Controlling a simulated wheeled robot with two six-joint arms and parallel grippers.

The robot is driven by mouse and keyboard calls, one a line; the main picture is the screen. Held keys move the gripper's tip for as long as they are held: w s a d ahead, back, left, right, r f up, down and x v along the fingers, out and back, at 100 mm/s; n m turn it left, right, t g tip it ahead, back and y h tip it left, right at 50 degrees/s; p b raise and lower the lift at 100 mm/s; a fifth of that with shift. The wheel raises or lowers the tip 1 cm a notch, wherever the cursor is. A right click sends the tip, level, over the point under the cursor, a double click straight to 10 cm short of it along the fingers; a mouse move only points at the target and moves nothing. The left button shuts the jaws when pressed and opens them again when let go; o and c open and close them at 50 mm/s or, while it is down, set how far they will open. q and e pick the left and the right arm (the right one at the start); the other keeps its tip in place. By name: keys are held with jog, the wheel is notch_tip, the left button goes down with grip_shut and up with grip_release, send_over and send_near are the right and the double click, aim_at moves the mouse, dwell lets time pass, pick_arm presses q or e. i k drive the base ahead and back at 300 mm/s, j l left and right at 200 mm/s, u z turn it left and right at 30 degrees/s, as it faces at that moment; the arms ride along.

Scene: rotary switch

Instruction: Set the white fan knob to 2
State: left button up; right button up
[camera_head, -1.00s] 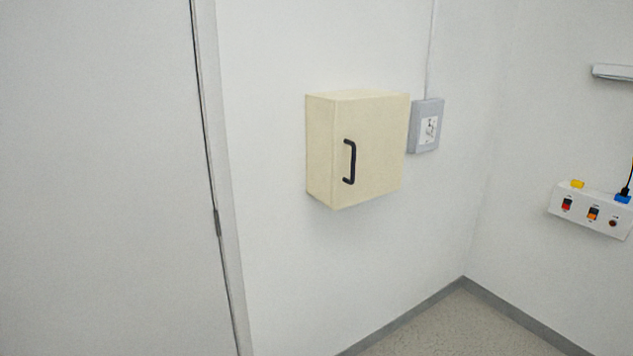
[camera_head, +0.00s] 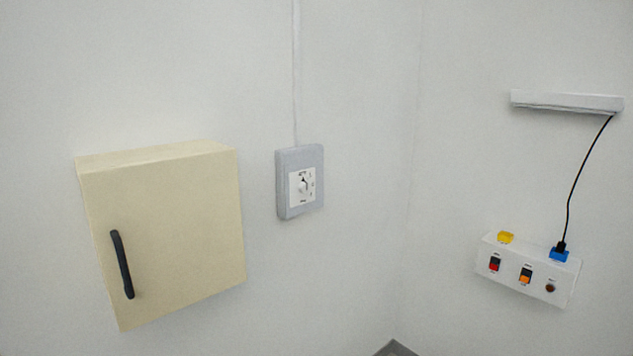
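The white fan knob (camera_head: 304,186) sits on a white dial plate in a grey wall box (camera_head: 284,201), near the middle of the head view. The dial has small dark markings around it, too small to read, and I cannot tell which number the knob points to. Neither of my grippers shows in the view.
A cream cabinet (camera_head: 190,235) with a black handle (camera_head: 122,265) juts from the wall left of the box. On the right wall are a white switch panel (camera_head: 515,286) with a blue plug (camera_head: 559,255) and a white bar lamp (camera_head: 566,102) with a black cord (camera_head: 570,190). A room corner lies between.

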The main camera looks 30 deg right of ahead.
aim_at(303, 187)
jog(key=i+l+u, duration=0.15)
jog(key=l, duration=0.65)
jog(key=i+l+u, duration=0.1)
jog(key=l, duration=0.7)
jog(key=i+l+u, duration=0.15)
jog(key=l, duration=0.7)
